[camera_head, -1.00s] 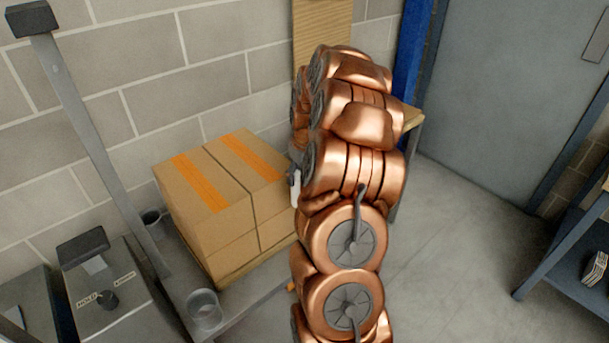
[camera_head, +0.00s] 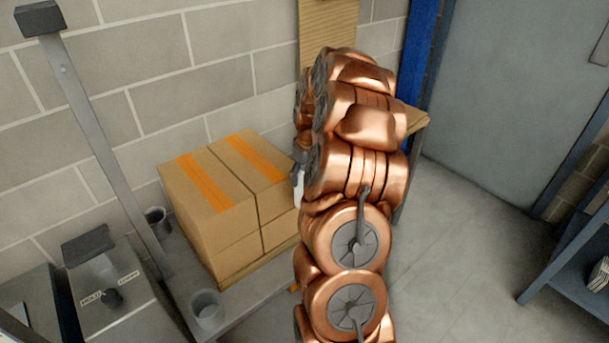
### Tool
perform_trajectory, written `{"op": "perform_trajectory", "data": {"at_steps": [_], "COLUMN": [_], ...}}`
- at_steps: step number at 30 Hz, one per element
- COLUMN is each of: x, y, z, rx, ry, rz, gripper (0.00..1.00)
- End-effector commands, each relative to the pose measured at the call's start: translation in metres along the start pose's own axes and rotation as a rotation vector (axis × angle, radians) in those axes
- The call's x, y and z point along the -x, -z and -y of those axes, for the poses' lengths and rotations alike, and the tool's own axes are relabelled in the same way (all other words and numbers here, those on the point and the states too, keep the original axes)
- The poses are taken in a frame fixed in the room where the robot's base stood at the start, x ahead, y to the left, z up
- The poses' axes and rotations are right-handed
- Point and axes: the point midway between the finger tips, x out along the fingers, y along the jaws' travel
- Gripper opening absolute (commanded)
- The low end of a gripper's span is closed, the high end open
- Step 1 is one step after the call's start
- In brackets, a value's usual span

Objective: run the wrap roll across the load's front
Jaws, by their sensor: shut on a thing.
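The load is a block of brown cartons (camera_head: 222,223) with orange tape strips on top, standing on a low board on a grey bench. My copper arm reaches up just right of the load and covers much of the view. A small grey part of my gripper (camera_head: 299,168) shows at the arm's left edge, beside the load's right side. It is shut on the white wrap roll (camera_head: 298,190), of which only a narrow piece shows. The fingertips are hidden behind my arm, and I cannot tell whether the roll touches the cartons.
A grey post (camera_head: 100,140) and a control box (camera_head: 110,300) are at the left. A blue rack (camera_head: 560,265) stands at the right, with open floor (camera_head: 465,240) between.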

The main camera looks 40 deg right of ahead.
Motion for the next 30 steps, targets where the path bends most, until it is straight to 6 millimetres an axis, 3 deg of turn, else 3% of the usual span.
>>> {"op": "perform_trajectory", "data": {"at_steps": [30], "x": [-0.001], "y": [0.013], "z": [0.000], "rx": [0.000], "ry": [0.000], "rz": [-0.001], "gripper": [0.34]}}
